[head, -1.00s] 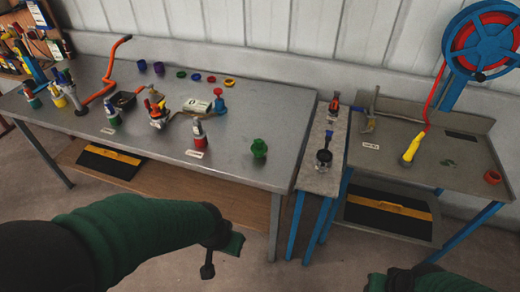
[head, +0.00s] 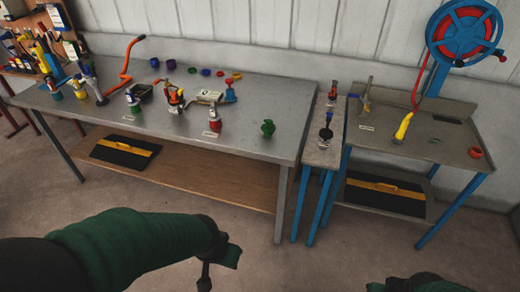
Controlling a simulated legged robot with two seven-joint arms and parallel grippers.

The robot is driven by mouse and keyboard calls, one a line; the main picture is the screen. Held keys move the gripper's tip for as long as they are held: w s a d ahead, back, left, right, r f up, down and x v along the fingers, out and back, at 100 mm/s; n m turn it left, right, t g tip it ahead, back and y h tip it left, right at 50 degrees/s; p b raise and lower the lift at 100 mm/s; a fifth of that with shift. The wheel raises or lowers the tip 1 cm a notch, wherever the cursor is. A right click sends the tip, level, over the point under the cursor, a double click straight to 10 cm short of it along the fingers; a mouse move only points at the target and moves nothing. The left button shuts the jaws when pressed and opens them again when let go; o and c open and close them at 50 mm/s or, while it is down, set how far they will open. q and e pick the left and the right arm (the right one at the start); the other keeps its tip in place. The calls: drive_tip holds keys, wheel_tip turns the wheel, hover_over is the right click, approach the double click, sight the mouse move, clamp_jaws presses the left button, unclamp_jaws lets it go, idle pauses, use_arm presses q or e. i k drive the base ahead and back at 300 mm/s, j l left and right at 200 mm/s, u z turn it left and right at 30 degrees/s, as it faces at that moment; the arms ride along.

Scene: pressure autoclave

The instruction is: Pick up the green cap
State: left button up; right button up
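A small green ring-like cap (head: 192,70) lies at the back of the long metal table, in a row of coloured pieces. A larger green knobbed piece (head: 268,128) stands near the table's front right. I cannot tell for sure which one is the green cap. My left gripper (head: 218,265) hangs low in front of the table, well apart from both; its fingers are too unclear to read. My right gripper (head: 378,287) shows only partly at the bottom edge, and its fingers are cut off.
The long table (head: 255,95) also holds bottles, purple cups (head: 171,64), a red bottle (head: 215,120) and an orange crank (head: 130,60). A narrow bench (head: 322,152) and a side table (head: 450,155) with a blue reel (head: 465,33) stand right. Floor before the table is open.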

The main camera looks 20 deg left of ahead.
sight(268, 128)
drive_tip(key=k+u, duration=0.15)
drive_tip(key=u, duration=0.25)
drive_tip(key=k+u, duration=0.1)
drive_tip(key=u, duration=0.3)
drive_tip(key=k+j+u, duration=0.15)
drive_tip(key=u, duration=0.25)
drive_tip(key=k+j+u, duration=0.1)
drive_tip(key=u, duration=0.3)
drive_tip(key=i+l, duration=0.15)
drive_tip(key=l, duration=0.4)
drive_tip(key=i+l, duration=0.15)
drive_tip(key=l, duration=0.4)
drive_tip(key=i+l+u, duration=0.1)
drive_tip(key=l, duration=0.45)
drive_tip(key=i+l, duration=0.2)
drive_tip(key=l, duration=0.4)
drive_tip(key=i+l, duration=0.15)
drive_tip(key=l, duration=0.4)
drive_tip(key=i+l+u, duration=0.1)
drive_tip(key=l, duration=0.45)
drive_tip(key=i+l, duration=0.15)
drive_tip(key=l, duration=0.45)
drive_tip(key=i+l, duration=0.1)
drive_tip(key=l, duration=0.45)
drive_tip(key=i+u, duration=0.05)
